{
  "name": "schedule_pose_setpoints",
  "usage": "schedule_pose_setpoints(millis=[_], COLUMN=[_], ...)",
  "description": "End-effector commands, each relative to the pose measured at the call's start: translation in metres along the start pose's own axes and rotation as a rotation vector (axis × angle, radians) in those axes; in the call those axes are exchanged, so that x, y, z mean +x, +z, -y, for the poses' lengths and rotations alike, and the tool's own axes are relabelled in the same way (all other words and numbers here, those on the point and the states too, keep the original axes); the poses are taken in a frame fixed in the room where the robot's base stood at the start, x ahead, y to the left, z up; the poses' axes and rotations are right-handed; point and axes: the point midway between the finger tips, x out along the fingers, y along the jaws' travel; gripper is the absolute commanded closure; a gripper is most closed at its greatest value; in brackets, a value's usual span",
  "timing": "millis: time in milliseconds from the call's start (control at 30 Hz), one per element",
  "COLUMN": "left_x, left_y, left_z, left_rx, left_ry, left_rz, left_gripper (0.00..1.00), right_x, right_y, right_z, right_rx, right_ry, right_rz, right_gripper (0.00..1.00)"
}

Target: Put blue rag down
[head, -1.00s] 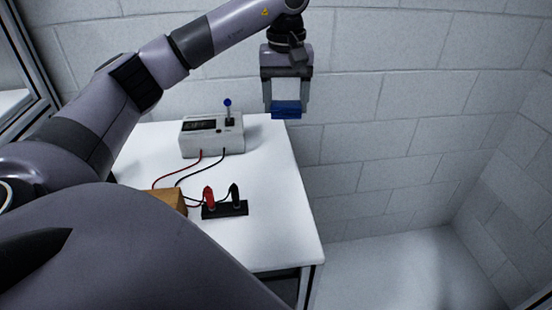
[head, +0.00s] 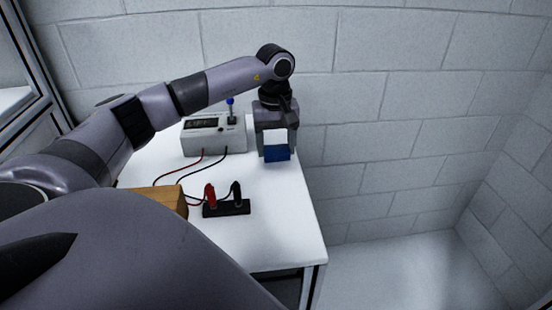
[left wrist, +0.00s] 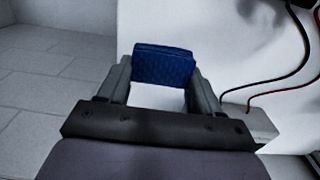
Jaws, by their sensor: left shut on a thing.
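The blue rag (head: 277,153) is a small blue cloth block between the fingertips of my left gripper (head: 276,146). The gripper points down over the back right part of the white table (head: 275,215), to the right of the grey box. In the left wrist view the rag (left wrist: 164,65) sits between the two fingers, with white tabletop behind it. I cannot tell whether the rag touches the table. My right gripper does not show in these views.
A grey box (head: 200,143) with a display and a blue-tipped lever stands left of the gripper. Red and black wires run from it. A black base (head: 227,208) with red and black plugs and a wooden block (head: 166,199) lie nearer. The table's right part is clear.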

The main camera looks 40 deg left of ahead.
Motion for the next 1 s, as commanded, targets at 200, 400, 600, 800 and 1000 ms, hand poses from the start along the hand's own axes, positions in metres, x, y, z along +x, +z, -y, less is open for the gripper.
schedule_pose_setpoints(millis=[200,400,600,800,1000], left_x=[0.028,0.046,0.046,0.048,0.048], left_y=[0.001,0.001,0.000,0.000,0.000], left_z=[0.001,0.000,0.000,0.000,0.000], left_rx=[0.001,0.001,0.001,0.001,0.001], left_ry=[-0.004,0.000,0.000,0.000,0.000], left_rz=[0.002,0.000,0.000,0.000,0.000], left_gripper=[0.74,0.74,0.74,0.19,0.10], right_x=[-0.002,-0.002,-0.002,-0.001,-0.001], right_y=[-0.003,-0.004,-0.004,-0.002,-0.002], right_z=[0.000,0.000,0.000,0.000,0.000], right_rx=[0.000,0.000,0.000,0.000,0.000], right_ry=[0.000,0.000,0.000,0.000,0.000], right_rz=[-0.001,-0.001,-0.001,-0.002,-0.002], right_gripper=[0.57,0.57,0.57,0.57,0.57])
